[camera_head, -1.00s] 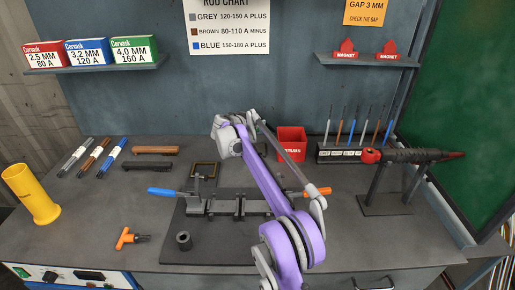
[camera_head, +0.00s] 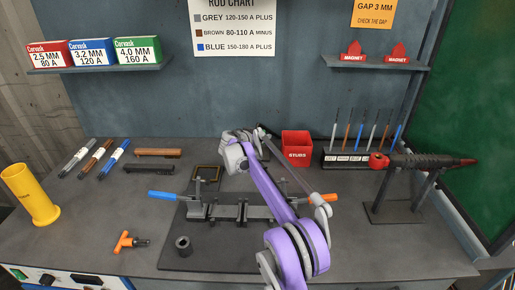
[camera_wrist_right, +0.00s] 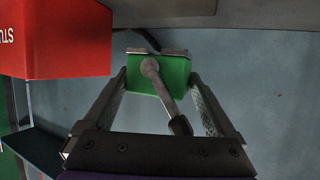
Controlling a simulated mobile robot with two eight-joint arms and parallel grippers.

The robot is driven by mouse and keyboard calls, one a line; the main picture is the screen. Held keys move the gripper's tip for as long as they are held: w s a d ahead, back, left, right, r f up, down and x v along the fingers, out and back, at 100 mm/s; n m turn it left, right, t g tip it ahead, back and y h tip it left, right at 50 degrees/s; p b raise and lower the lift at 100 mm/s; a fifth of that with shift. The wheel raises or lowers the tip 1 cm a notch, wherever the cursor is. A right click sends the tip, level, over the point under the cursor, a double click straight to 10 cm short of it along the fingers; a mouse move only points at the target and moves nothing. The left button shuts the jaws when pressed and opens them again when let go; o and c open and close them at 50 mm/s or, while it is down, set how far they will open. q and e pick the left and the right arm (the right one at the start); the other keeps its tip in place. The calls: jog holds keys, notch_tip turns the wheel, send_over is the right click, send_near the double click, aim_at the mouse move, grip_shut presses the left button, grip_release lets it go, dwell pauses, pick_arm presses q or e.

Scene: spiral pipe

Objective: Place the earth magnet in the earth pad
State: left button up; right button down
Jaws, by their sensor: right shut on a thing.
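My right gripper (camera_wrist_right: 160,80) is shut on a green block with a grey lever on its face, which I take to be the earth magnet (camera_wrist_right: 180,72). In the head view my purple right arm reaches over the bench, and its wrist hides the gripper and magnet. A dark square with a brass-coloured frame (camera_head: 207,173), perhaps the earth pad, lies left of the wrist on the bench. I cannot tell whether the magnet touches anything below it. My left gripper is not in view.
A red stubs box (camera_head: 297,146) stands right of the wrist and shows close by in the wrist view (camera_wrist_right: 55,40). A dark fixture (camera_head: 235,208) with blue and orange handles lies under my arm. A torch on a stand (camera_head: 405,165) is at right.

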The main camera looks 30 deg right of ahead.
jog(key=shift+f, duration=2.45)
grip_release()
jog(key=shift+f, duration=0.1)
